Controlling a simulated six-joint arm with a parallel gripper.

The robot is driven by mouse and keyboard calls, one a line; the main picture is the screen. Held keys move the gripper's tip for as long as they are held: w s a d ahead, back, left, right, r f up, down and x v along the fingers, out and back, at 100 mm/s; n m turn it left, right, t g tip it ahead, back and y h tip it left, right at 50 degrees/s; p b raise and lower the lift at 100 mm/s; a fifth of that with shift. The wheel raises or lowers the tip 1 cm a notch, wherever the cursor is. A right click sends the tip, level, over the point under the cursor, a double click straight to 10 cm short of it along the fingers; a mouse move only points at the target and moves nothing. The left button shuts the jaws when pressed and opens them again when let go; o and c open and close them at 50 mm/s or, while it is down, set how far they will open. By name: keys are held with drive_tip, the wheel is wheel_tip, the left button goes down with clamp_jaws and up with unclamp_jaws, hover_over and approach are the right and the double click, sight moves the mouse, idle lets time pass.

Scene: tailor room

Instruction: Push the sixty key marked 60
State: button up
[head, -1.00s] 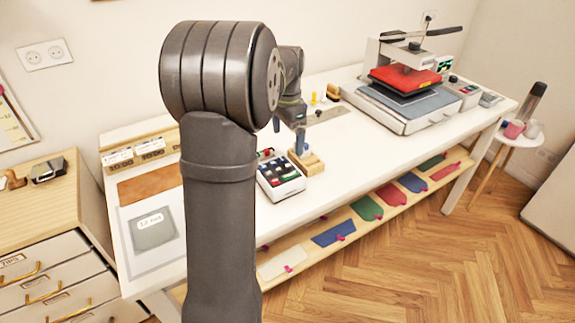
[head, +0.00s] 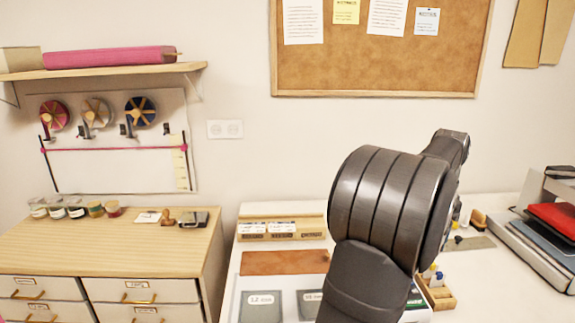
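No key marked 60 can be made out in the head view. A small strip of a keyed device (head: 416,301) shows just right of my arm; most of it is hidden behind the arm, and no marking can be read. My arm rises through the right middle of the view and bends away toward the back. My gripper is hidden behind the arm links, so its fingers do not show.
A wooden block (head: 442,296) with blue- and yellow-topped items stands right of my arm. A heat press (head: 548,250) with a red pad is at the right edge. Grey pocket pieces (head: 262,306) and a brown sheet (head: 285,262) lie left. A drawer cabinet (head: 110,248) stands further left.

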clamp_jaws()
idle(1.4)
